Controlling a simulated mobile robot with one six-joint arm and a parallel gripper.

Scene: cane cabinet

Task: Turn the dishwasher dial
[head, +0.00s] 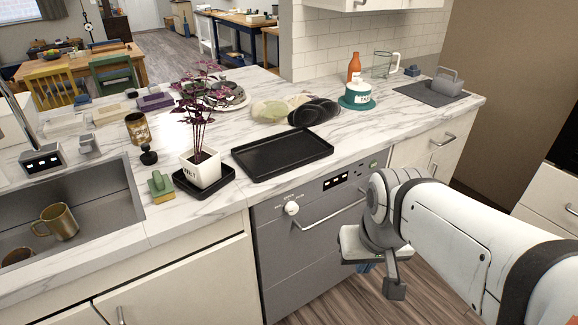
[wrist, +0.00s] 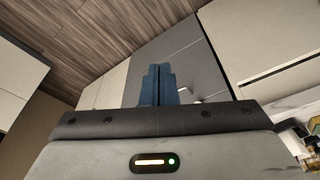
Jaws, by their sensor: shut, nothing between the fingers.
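The dishwasher (head: 290,262) is a grey front under the counter in the head view, with a bar handle (head: 330,212), a small display and a round white dial (head: 291,208) at the left of its top panel. My gripper (head: 364,268) is right of the dial and in front of the dishwasher, apart from the dial. Only a bit of its blue fingers shows there. In the wrist view the blue fingers (wrist: 156,84) are shut together with nothing between them, with the grey dishwasher front (wrist: 180,62) behind them. I cannot make out the dial in the wrist view.
On the counter above stand a black tray (head: 282,154) and a potted purple plant (head: 203,168). A sink (head: 105,205) with mugs is at the left. White drawers (head: 437,142) are right of the dishwasher. The wooden floor (head: 318,302) before it looks clear.

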